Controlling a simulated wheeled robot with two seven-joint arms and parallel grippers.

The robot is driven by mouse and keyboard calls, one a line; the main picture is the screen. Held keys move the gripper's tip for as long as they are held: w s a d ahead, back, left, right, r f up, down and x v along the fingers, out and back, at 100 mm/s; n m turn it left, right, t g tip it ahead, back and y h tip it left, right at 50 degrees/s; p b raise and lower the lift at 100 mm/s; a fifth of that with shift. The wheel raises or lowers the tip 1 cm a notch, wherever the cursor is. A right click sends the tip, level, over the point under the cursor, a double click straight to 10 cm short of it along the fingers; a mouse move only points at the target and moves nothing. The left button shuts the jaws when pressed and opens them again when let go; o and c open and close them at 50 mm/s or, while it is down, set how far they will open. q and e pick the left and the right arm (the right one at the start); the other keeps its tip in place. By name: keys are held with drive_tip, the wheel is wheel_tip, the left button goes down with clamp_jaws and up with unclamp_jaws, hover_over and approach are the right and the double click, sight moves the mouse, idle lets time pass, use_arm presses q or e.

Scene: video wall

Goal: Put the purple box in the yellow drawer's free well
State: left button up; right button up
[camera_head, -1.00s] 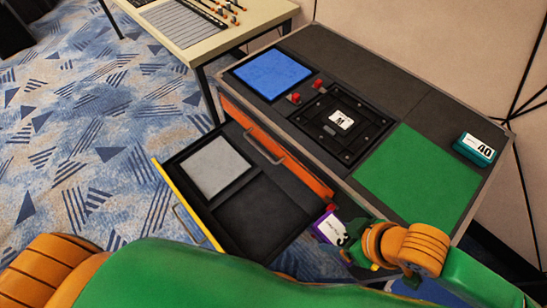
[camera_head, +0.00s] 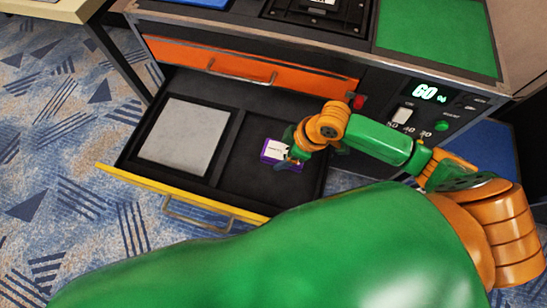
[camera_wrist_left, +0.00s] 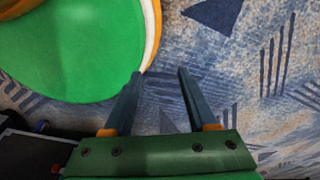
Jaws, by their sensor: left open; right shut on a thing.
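The purple box (camera_head: 279,153) with a white label shows in the head view, at or just above the right well of the yellow drawer. My right gripper (camera_head: 290,157) is shut on it and partly covers it. I cannot tell whether the box touches the well floor. The yellow drawer (camera_head: 185,190) is pulled out. Its left well holds a flat grey pad (camera_head: 184,137); its right well (camera_head: 240,170) is otherwise bare and dark. My left gripper (camera_wrist_left: 160,90) shows in the left wrist view, open and empty over the patterned carpet.
The shut orange drawer (camera_head: 240,62) with its handle sits just above the open drawer. A panel with a lit display (camera_head: 430,93) and buttons is to the right. The cabinet top carries a green mat (camera_head: 440,30). A pale table (camera_head: 45,8) stands at left.

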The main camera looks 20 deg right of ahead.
sight(275, 155)
drive_tip(key=x, duration=0.2)
drive_tip(key=b+x, duration=0.1)
drive_tip(key=x, duration=0.1)
drive_tip(key=w+b+x, duration=0.1)
drive_tip(key=x, duration=0.1)
drive_tip(key=shift+w+d+f, duration=0.15)
drive_tip(key=shift+d+f, duration=0.1)
drive_tip(key=shift+f, duration=0.4)
drive_tip(key=o, duration=1.5)
use_arm(q)
drive_tip(key=f, duration=0.1)
drive_tip(key=a+f, duration=0.1)
drive_tip(key=f, duration=0.1)
drive_tip(key=shift+w+a+f, duration=0.15)
drive_tip(key=shift+w+a, duration=0.1)
drive_tip(key=shift+w, duration=0.05)
